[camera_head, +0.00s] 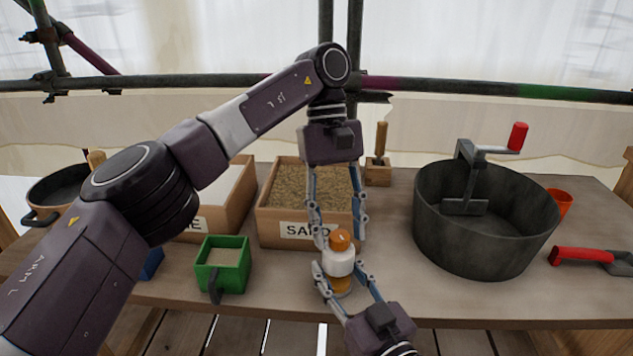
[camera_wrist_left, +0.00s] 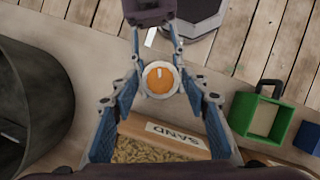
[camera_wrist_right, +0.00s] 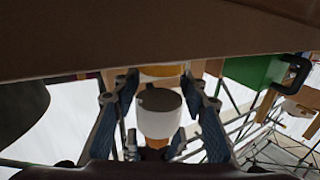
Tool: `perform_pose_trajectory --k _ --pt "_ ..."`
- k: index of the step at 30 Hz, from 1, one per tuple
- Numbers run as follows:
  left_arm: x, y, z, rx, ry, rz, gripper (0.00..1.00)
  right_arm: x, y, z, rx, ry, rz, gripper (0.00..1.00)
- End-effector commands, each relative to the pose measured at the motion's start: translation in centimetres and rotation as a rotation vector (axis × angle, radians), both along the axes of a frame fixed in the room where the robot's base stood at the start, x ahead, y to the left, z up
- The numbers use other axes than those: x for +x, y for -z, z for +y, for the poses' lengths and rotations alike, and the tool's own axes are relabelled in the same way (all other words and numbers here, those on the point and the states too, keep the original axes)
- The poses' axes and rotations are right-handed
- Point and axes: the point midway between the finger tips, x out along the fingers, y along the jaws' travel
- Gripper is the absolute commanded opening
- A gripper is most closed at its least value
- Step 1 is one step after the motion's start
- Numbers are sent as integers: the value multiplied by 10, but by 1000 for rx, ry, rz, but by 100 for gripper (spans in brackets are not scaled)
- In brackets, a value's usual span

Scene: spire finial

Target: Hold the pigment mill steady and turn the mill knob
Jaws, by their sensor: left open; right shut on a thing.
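The pigment mill (camera_head: 340,264) stands upright near the table's front edge, with a white body and an amber lower part. Its orange mill knob (camera_head: 341,239) is on top, and a white mark shows on the knob in the left wrist view (camera_wrist_left: 160,77). My right gripper (camera_head: 339,272) is shut on the mill's body from the front; the mill also shows between its fingers in the right wrist view (camera_wrist_right: 158,112). My left gripper (camera_head: 340,236) points down from above, open, with its fingers on either side of the knob. Whether they touch it I cannot tell.
A sand box (camera_head: 283,229) stands behind the mill, and a green box scoop (camera_head: 223,262) to its left. A large dark pot (camera_head: 478,240) with a red-handled crank (camera_head: 517,137) stands to the right. A red-handled tool (camera_head: 582,255) lies at far right.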

Motion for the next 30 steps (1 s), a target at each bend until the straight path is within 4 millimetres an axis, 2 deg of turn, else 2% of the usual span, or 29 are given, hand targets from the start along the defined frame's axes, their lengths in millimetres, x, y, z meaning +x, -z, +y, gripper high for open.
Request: perform_pose_trajectory --k 30 --pt "-3 0 5 0 -851 -4 42 0 0 0 0 0 1 12"
